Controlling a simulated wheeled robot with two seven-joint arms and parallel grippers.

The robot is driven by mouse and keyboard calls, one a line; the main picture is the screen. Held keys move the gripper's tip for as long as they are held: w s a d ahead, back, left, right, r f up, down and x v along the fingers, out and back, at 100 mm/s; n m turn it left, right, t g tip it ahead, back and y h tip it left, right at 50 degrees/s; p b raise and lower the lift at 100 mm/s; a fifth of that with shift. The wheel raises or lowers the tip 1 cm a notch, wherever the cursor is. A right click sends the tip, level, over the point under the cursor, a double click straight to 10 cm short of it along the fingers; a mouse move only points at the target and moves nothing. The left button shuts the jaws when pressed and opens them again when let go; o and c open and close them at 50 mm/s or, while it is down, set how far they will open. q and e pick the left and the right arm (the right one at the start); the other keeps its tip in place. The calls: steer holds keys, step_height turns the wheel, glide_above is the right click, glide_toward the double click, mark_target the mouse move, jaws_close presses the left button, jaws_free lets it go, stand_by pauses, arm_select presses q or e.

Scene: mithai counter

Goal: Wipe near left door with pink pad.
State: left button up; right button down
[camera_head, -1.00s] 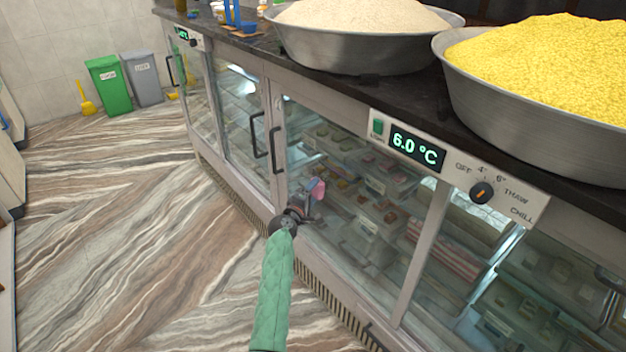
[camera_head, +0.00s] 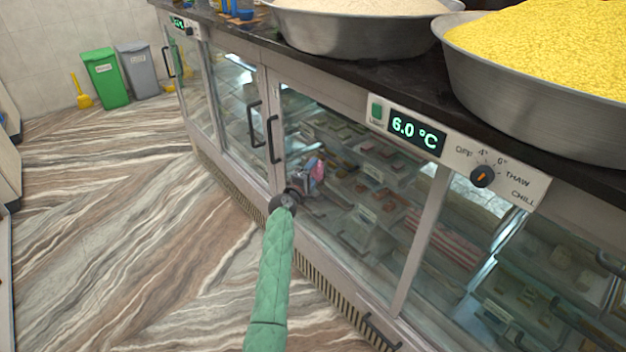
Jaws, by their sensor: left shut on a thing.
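My left gripper (camera_head: 304,183) reaches in from the bottom on a green-sleeved arm and is shut on the pink pad (camera_head: 318,170). The pad is small and partly hidden by the gripper. It is at the glass of a counter door (camera_head: 350,200), near that door's left edge and below its dark handle (camera_head: 273,139). I cannot tell whether the pad touches the glass. Trays of sweets show behind the glass. My right gripper is not in view.
Two wide metal pans, one with pale grain (camera_head: 365,38) and one with yellow grain (camera_head: 540,95), stand on the dark countertop. A 6.0 °C display (camera_head: 416,134) and knob (camera_head: 482,176) sit above the doors. Green (camera_head: 106,78) and grey bins stand far left. The marble floor (camera_head: 120,230) is clear.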

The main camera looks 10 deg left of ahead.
mark_target(307, 159)
arm_select(q)
steer(key=shift+w+a+f+b, duration=0.1)
steer(key=shift+w+a+b, duration=0.65)
steer(key=shift+w+a, duration=0.4)
steer(key=shift+w+a+f+b, duration=0.1)
steer(key=shift+w+a+b, duration=0.7)
steer(key=shift+a, duration=0.55)
steer(key=shift+w+a, duration=0.4)
steer(key=shift+a, duration=0.05)
steer(key=shift+s+r+p, duration=0.1)
steer(key=shift+r+p, duration=0.65)
steer(key=shift+r, duration=0.25)
steer(key=shift+s+d+p, duration=0.75)
steer(key=shift+s+d, duration=0.35)
steer(key=shift+d, duration=0.3)
steer(key=shift+s+d+p, duration=0.75)
steer(key=shift+s+d, duration=0.4)
steer(key=shift+d, duration=0.3)
steer(key=shift+s+d+p, duration=0.75)
steer(key=shift+s+d, duration=0.35)
steer(key=shift+d, duration=0.3)
steer(key=shift+s+d+p, duration=0.35)
steer(key=shift+s+d, duration=0.15)
steer(key=shift+d, duration=0.25)
steer(key=shift+s+d+p, duration=0.3)
steer(key=shift+s+d, duration=0.2)
steer(key=shift+d, duration=0.2)
